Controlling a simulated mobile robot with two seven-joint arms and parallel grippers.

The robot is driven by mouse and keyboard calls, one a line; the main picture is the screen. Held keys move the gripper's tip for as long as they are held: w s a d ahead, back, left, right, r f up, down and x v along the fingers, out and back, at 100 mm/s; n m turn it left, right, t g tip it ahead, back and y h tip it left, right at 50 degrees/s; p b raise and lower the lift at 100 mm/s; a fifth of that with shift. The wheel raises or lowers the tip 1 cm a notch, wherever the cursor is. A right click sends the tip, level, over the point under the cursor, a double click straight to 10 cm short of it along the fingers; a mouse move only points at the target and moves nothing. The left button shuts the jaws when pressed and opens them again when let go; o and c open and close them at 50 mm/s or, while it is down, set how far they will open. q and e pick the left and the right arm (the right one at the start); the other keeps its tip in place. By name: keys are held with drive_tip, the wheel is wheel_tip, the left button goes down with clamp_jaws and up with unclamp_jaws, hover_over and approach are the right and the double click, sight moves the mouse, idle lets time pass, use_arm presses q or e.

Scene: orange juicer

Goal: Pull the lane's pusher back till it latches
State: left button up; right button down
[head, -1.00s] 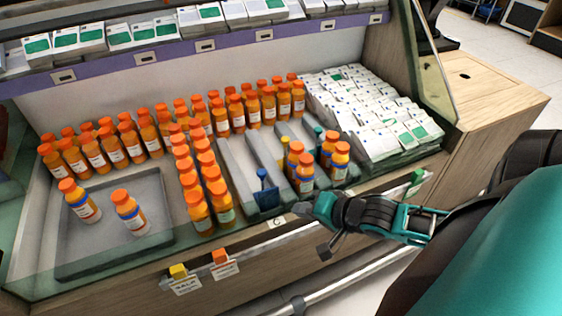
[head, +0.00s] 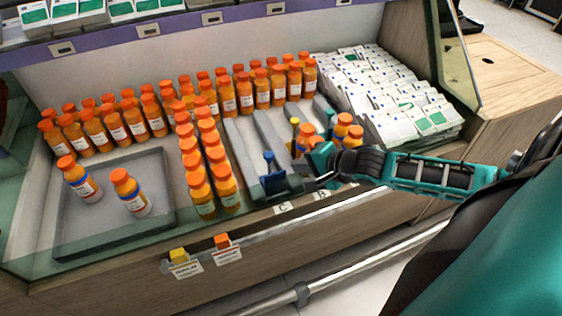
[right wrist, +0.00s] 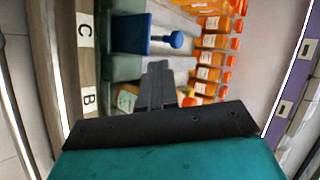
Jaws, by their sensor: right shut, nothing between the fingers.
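The blue pusher (head: 269,165) stands upright near the front end of the lane labelled C (head: 283,208). In the right wrist view it (right wrist: 133,33) shows as a blue plate with a round knob on a short stem. My right gripper (head: 306,184) is shut and empty, low over the front of the lanes, just right of the blue pusher. In the right wrist view its dark fingertips (right wrist: 158,75) point toward the pusher, with a small gap that looks clear. A yellow pusher (head: 295,126) shows in the neighbouring lane, partly hidden. My left gripper is out of view.
Orange bottles (head: 200,192) fill the lanes to the left. Several more bottles (head: 343,124) stand behind and beside my right gripper, partly hidden by it. A grey tray (head: 95,230) holds two bottles. White boxes (head: 400,125) lie at right. A glass front edge runs along the left.

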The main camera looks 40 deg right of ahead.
use_arm(q)
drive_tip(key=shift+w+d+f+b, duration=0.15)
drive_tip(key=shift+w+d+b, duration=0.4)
drive_tip(key=shift+b, duration=0.4)
use_arm(e)
drive_tip(key=w+a+f, duration=0.1)
drive_tip(key=w+f, duration=0.1)
drive_tip(key=w, duration=0.4)
drive_tip(key=shift+w+a+f, duration=0.25)
drive_tip(key=shift+a+f, duration=0.05)
